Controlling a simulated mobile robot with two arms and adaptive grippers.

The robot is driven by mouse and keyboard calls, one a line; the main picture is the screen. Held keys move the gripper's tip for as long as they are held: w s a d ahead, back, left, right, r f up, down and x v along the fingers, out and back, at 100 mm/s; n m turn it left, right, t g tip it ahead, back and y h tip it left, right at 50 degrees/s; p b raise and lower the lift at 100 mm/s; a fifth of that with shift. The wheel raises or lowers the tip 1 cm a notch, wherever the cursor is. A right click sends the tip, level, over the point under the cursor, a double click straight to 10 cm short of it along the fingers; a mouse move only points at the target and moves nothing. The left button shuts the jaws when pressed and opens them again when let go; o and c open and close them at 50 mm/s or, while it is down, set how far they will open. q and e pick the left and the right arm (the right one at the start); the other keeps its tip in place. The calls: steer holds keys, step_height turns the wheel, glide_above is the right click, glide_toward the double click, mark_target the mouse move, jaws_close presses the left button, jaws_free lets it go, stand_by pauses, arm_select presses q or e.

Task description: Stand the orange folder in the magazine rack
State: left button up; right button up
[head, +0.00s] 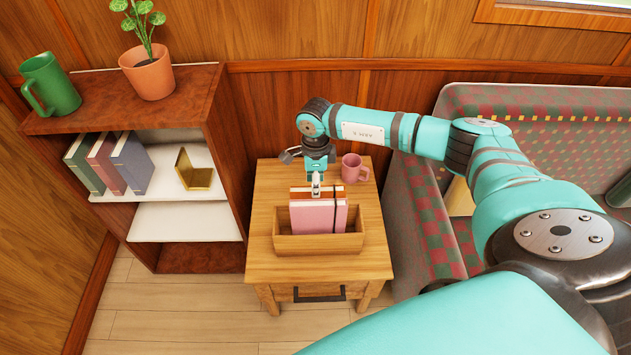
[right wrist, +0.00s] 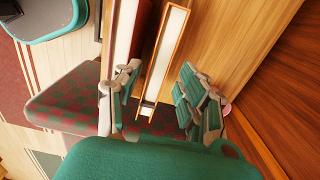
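The orange folder (head: 299,194) stands upright in the wooden magazine rack (head: 290,244), behind a pink book (head: 318,217) that hides most of it. My right gripper (head: 316,190) is right above the folder's top edge, pointing down. In the right wrist view the folder (right wrist: 165,55) shows edge-on, with orange borders and a pale middle. The fingers of my right gripper (right wrist: 160,102) are spread on either side of its line, with a clear gap on the right. The folder's lower part is hidden. My left gripper is not in view.
The rack sits on a small wooden table (head: 262,265). A pink mug (head: 353,168) stands close behind the rack on the right. A shelf (head: 188,90) at left holds several books, a brass object (head: 194,172), a green mug (head: 50,84) and a potted plant (head: 148,72). A checkered seat (head: 440,240) is at right.

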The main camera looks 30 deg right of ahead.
steer(key=shift+o, duration=0.4)
step_height(320, 180, up, 12)
stand_by(0.3)
steer(key=shift+a, duration=0.1)
stand_by(0.8)
